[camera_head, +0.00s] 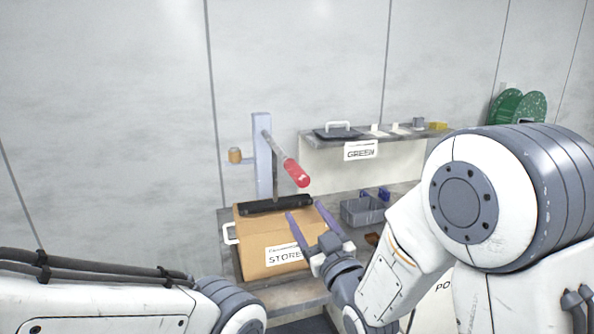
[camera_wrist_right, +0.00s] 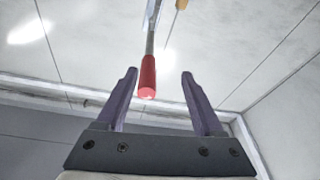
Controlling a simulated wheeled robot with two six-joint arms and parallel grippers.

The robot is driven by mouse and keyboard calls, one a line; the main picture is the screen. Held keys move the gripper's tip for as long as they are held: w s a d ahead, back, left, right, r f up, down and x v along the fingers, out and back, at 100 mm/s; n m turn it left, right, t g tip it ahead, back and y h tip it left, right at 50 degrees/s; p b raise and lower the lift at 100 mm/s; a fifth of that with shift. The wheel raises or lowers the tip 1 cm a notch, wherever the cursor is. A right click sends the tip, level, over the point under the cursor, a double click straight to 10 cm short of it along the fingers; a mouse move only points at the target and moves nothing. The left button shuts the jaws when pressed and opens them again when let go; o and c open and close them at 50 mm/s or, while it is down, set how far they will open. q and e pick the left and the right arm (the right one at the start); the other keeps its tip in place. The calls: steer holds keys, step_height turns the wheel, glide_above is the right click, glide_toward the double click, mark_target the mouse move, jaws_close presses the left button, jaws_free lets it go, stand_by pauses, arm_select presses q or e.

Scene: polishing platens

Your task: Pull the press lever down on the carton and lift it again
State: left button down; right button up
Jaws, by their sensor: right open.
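The press lever (camera_head: 280,150) is a grey rod with a red grip (camera_head: 297,173), sloping down to the right from a pale blue-grey post (camera_head: 263,160). A black press bar (camera_head: 275,206) lies across the top of the brown carton (camera_head: 262,242), which has a STORE label. My right gripper (camera_head: 306,218) is open and empty in front of the carton, below the red grip. In the right wrist view the red grip (camera_wrist_right: 148,78) appears between and beyond the two purple fingers (camera_wrist_right: 160,90), not touching them. My left arm shows at lower left; its gripper is out of view.
A grey bin (camera_head: 362,211) stands right of the carton. A shelf (camera_head: 375,135) with a GREEN label holds a black handled plate (camera_head: 337,132) and small items. Green discs (camera_head: 518,106) stand at the back right. Space above the carton's left side is clear.

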step_height(320, 180, up, 2)
steer(key=d+t, duration=0.1)
steer(key=t, duration=0.1)
steer(key=p, duration=0.5)
glide_toward(289, 159)
steer(key=x, duration=0.4)
steer(key=shift+w+r, duration=0.1)
steer(key=shift+r, duration=0.05)
steer(key=shift+w+a+r, duration=0.1)
steer(key=shift+w+a, duration=0.05)
steer(key=shift+w, duration=0.25)
steer(key=shift+c, duration=0.3)
jaws_close()
